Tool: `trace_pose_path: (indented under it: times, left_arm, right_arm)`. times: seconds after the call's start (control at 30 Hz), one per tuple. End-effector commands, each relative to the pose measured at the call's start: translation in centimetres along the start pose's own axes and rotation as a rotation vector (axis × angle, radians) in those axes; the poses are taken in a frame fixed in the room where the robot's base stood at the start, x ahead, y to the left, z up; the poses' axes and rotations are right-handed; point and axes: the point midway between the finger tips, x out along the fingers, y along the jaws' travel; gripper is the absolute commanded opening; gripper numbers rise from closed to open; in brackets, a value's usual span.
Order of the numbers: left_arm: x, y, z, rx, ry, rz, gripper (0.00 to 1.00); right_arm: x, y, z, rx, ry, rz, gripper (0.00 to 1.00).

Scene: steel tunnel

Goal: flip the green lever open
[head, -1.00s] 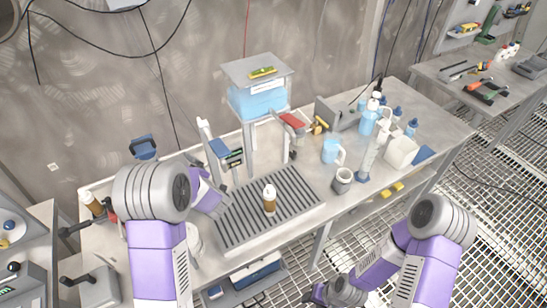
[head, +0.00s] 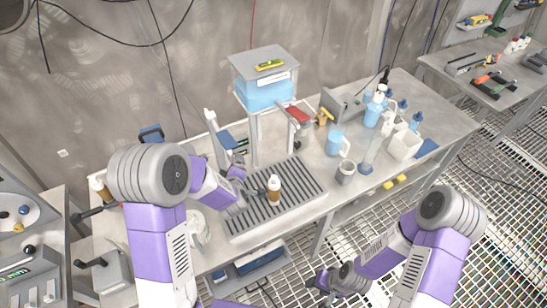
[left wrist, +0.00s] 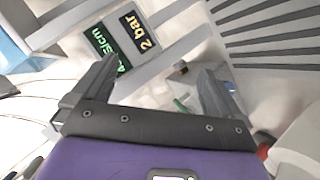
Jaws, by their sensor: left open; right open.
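A small green piece (left wrist: 182,105), perhaps the green lever, shows between the fingers of my left gripper (left wrist: 159,68) in the left wrist view. It is thin and partly hidden by clutter, so I cannot tell its position. My left gripper is open and faces a dark display (left wrist: 138,33) with "2 bar" in yellow and a green readout. In the head view I cannot make out the lever; my left arm covers the area left of the slatted tray (head: 300,180). My right gripper (head: 322,281) is open and empty, low in front of the bench.
A brown bottle with a white cap (head: 274,188) stands on the tray. A tank of blue liquid (head: 262,92) stands behind it. A grey mug (head: 345,172), a blue pitcher (head: 336,143) and several bottles stand to the right.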

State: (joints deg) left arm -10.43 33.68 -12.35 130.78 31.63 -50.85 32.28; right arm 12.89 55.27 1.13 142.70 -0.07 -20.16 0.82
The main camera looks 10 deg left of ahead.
Motion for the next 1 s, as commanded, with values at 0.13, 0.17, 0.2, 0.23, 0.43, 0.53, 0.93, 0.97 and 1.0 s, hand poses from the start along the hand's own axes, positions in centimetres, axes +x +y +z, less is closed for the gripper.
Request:
trace_pose_path:
  times: [0.13,0.17,0.2,0.23,0.43,0.53,0.93,0.97,1.0]
  left_arm:
    - [-0.4,2.5,1.9,0.033,-0.052,0.061,1.00]
    - [-0.5,2.9,2.3,0.041,-0.062,0.073,1.00]
    - [-0.7,3.5,2.8,0.049,-0.075,0.088,1.00]
    - [-0.8,4.0,3.1,0.055,-0.085,0.099,1.00]
    - [-1.7,7.1,5.5,0.101,-0.147,0.181,1.00]
    - [-2.3,8.4,6.7,0.122,-0.175,0.217,1.00]
    - [-3.6,11.2,8.9,0.168,-0.230,0.295,1.00]
    - [-3.6,11.2,9.0,0.168,-0.231,0.296,1.00]
    - [-3.7,11.3,9.0,0.169,-0.231,0.297,1.00]
  right_arm:
    - [0.0,0.0,0.0,0.000,0.000,0.000,0.48]
    - [0.0,0.0,0.0,0.000,0.000,0.000,0.48]
    - [0.0,0.0,0.0,0.000,0.000,0.000,0.48]
    - [0.0,0.0,0.0,0.000,0.000,0.000,0.48]
    - [-0.1,0.0,0.0,0.000,0.000,0.000,0.48]
    - [-0.1,0.0,0.0,0.000,0.001,0.000,0.48]
    - [-0.1,0.0,0.0,0.000,0.000,0.000,0.48]
    - [-0.1,0.0,0.0,0.000,0.000,0.000,0.48]
    - [-0.1,0.0,0.0,0.000,0.000,0.000,0.48]
